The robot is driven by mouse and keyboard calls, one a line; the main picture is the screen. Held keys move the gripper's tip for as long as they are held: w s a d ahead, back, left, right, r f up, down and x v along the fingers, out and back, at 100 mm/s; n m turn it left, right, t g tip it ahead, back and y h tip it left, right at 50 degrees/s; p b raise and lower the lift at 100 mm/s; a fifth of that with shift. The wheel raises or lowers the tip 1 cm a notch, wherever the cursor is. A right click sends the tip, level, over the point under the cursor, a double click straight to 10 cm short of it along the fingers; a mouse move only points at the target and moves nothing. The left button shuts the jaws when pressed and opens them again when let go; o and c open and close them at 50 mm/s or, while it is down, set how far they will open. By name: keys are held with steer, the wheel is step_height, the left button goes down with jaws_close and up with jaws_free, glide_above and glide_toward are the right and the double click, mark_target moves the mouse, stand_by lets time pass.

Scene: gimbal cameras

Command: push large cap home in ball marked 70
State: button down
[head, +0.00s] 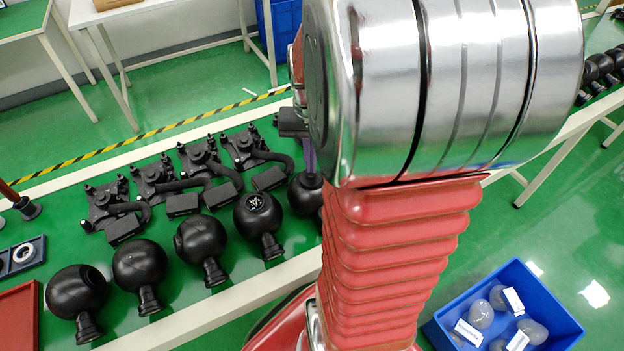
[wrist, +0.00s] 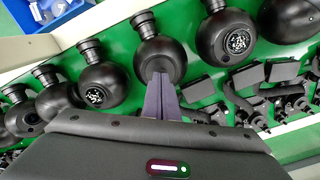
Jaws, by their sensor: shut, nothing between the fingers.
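A row of black balls with short necks lies on the green table; no number 70 can be read on any. My gripper (head: 308,160) has its purple fingers shut and empty, pointing down at the top of one black ball (head: 306,196). In the wrist view the fingertips (wrist: 161,76) overlap that ball (wrist: 156,52); I cannot tell whether they touch it. The neighbouring ball (head: 256,222) carries a dark disc with white marks (head: 255,202). Another marked ball (wrist: 98,91) shows in the wrist view.
Black gimbal assemblies (head: 154,180) stand in a row behind the balls. A blue bin (head: 553,310) with clear domes is on the floor at the right. My arm hides the table's middle.

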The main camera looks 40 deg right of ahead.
steer(key=shift+f, duration=0.5)
stand_by(0.3)
steer(key=shift+r, duration=0.1)
step_height(320, 180, up, 7)
stand_by(1.4)
stand_by(0.5)
steer(key=shift+w, duration=0.1)
steer(key=s+a+r+n+t, duration=0.2)
steer(key=a+r+n, duration=0.1)
steer(key=a, duration=0.8)
steer(key=s+a+r+n+t, duration=0.2)
steer(key=a+n, duration=0.4)
steer(key=a, duration=0.6)
steer(key=shift+r+t, duration=0.45)
steer(key=shift+t, duration=0.35)
